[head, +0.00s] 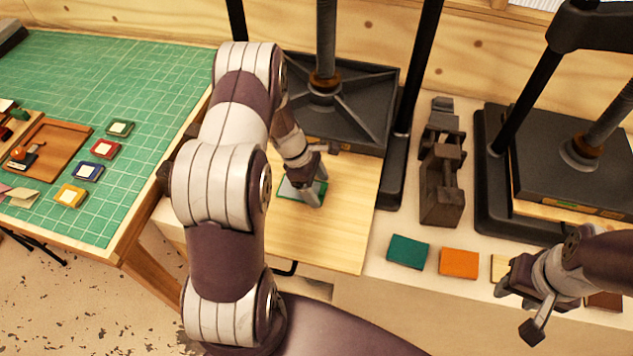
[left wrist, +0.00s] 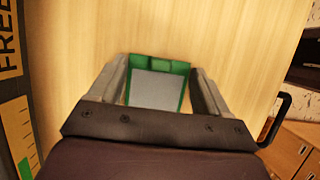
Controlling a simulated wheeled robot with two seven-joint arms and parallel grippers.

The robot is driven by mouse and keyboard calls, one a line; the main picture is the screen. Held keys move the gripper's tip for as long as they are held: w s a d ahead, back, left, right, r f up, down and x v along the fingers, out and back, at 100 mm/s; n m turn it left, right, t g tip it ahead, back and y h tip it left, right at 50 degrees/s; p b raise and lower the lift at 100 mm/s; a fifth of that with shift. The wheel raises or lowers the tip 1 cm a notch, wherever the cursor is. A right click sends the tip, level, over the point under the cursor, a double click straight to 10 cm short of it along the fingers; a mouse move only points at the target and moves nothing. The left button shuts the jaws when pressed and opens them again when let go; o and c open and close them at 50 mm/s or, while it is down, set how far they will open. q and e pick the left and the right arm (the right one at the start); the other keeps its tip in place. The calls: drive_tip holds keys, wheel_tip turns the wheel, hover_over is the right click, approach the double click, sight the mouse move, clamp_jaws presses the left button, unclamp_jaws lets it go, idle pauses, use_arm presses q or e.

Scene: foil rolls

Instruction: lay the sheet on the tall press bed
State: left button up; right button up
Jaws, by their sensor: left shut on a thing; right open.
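The sheet (head: 289,189) has a grey face and a green border. My left gripper (head: 313,193) is shut on it over the pale wooden press bed (head: 335,240), which extends out in front of the tall black press (head: 345,95). In the left wrist view the sheet (left wrist: 158,88) sits between my two fingers, with bare wood of the bed (left wrist: 215,35) around it. I cannot tell whether the sheet touches the bed. My right gripper (head: 527,300) is open and empty at the lower right, above the bench front.
A second, lower press (head: 560,160) stands at the right. A dark metal clamp-like block (head: 441,185) stands between the presses. Teal (head: 407,252) and orange (head: 459,262) blocks lie on the bench. A green cutting mat (head: 150,75) with small coloured tiles and a wooden tray (head: 55,150) is at the left.

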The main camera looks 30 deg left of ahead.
use_arm(q)
drive_tip(key=shift+s+a+f, duration=0.1)
drive_tip(key=shift+a, duration=0.1)
drive_tip(key=o, duration=1)
drive_tip(key=shift+d, duration=0.1)
drive_tip(key=shift+o, duration=0.2)
drive_tip(key=shift+d, duration=0.1)
